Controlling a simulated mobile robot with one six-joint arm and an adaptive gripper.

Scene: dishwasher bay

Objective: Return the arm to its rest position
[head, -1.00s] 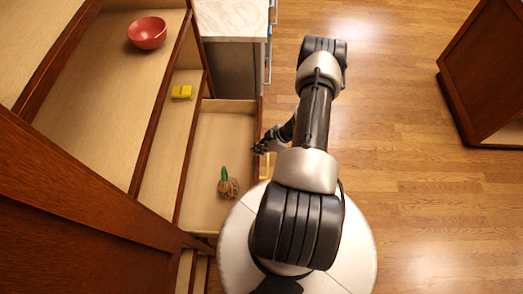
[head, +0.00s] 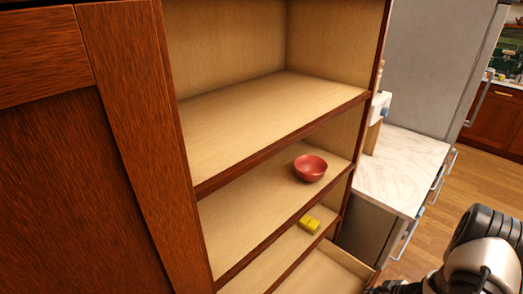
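My arm (head: 485,255) shows at the lower right of the head view, with its dark joint and silver link beside the marble-topped counter. A dark piece of my gripper (head: 396,287) shows at the bottom edge, by the front edge of the open drawer (head: 325,275). The fingertips are cut off by the frame, so I cannot see whether they are open or shut, or whether they hold anything.
A tall wooden cabinet with open shelves (head: 270,110) fills the middle. A red bowl (head: 310,168) sits on one shelf and a yellow object (head: 309,225) on a lower one. A marble counter (head: 400,165) stands to the right. Wood floor (head: 445,215) is clear beyond it.

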